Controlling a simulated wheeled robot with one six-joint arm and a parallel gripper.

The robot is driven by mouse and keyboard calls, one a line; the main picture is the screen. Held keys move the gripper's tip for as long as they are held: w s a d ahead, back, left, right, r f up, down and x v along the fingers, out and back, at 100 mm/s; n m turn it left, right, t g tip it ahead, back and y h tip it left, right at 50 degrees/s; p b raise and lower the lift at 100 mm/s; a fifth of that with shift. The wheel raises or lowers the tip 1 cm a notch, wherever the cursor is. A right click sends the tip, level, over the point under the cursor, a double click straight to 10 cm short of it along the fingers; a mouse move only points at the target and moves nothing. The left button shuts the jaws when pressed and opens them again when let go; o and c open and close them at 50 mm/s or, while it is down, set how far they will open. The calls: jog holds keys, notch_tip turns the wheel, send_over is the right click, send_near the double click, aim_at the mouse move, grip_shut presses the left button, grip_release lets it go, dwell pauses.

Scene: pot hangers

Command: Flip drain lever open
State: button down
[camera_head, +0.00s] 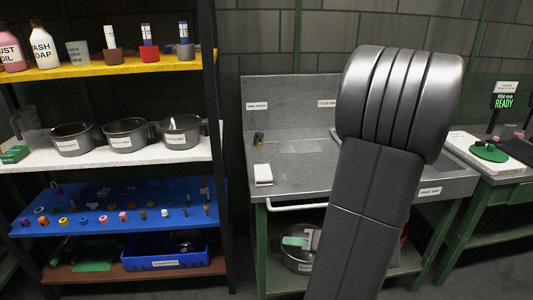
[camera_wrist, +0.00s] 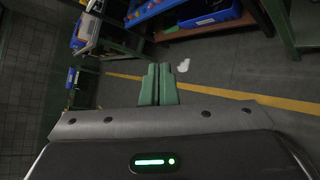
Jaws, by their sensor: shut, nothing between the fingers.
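The grey metal sink bench (camera_head: 290,178) stands in the middle of the head view, on green legs. My dark arm covers much of its right half, including most of the basin. I cannot make out a drain lever for certain in either view; it may be hidden behind my arm. My gripper (camera_wrist: 158,70) shows in the wrist view as two green fingers, shut together and empty, over open floor and touching nothing. I cannot pick it out for certain in the head view.
A shelf rack (camera_head: 110,70) with pots and small parts stands at left. A white block (camera_head: 263,174) lies on the bench, above a white front rail (camera_head: 297,206). A pot (camera_head: 297,258) sits underneath. Another green bench (camera_head: 500,175) stands at right.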

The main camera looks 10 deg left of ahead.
jog(key=w+d+m+t+b, duration=0.1)
jog(key=w+d+m+t, duration=0.1)
jog(key=w+m, duration=0.4)
jog(key=w+d+m+t+y+b, duration=0.1)
jog(key=w+d+m+t, duration=0.2)
jog(key=w+m+t, duration=0.2)
jog(key=shift+w+f+m+t+b, duration=0.3)
jog(key=shift+w+m+b, duration=0.1)
jog(key=shift+w+m, duration=0.8)
jog(key=shift+r, duration=0.1)
